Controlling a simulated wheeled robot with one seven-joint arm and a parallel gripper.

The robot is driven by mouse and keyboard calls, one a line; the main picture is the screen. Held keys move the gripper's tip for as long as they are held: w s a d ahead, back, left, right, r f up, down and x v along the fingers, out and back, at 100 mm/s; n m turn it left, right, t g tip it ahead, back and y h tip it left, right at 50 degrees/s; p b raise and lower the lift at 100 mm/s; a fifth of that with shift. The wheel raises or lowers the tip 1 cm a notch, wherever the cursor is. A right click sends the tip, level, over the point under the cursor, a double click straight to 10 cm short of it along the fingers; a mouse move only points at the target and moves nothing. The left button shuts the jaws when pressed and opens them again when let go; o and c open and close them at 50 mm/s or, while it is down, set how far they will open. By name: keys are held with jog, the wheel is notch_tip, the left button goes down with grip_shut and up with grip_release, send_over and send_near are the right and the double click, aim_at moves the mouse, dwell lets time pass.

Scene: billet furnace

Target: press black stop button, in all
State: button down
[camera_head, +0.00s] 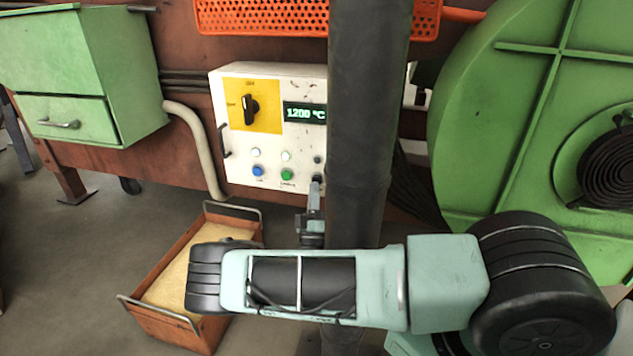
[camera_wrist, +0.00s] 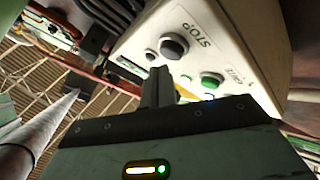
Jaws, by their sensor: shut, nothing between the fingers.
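The white control box (camera_head: 270,140) has a bottom row with a blue button (camera_head: 258,171) and a green button (camera_head: 287,174). In the wrist view, the round black stop button (camera_wrist: 174,46) sits beside the printed word STOP, with the green button (camera_wrist: 210,80) near it. In the head view, my gripper's fingertips are at the lower right of the panel and hide most of the stop button. My gripper (camera_wrist: 158,72) is shut and empty, its tips close to the black button. I cannot tell whether they touch it.
The box shows a display (camera_head: 305,113) reading 1200 °C and a black rotary knob (camera_head: 249,109) on a yellow plate. A crate (camera_head: 160,318) stands on the floor below. A green round housing (camera_head: 470,130) is at right, and a green cabinet (camera_head: 80,70) at left.

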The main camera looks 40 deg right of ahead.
jog(key=shift+w+d, duration=0.2)
jog(key=shift+d, duration=0.1)
jog(key=shift+w+d+p, duration=0.25)
jog(key=shift+d+p, duration=0.05)
dwell(0.7)
jog(key=shift+a+r, duration=0.1)
jog(key=shift+s+a+p, duration=0.5)
jog(key=shift+s+p, duration=0.05)
jog(key=shift+p, duration=0.1)
jog(key=s+a+p, duration=0.1)
jog(key=a, duration=0.1)
jog(key=s+a+p, duration=0.1)
jog(key=s+a, duration=0.1)
dwell(0.6)
dwell(0.8)
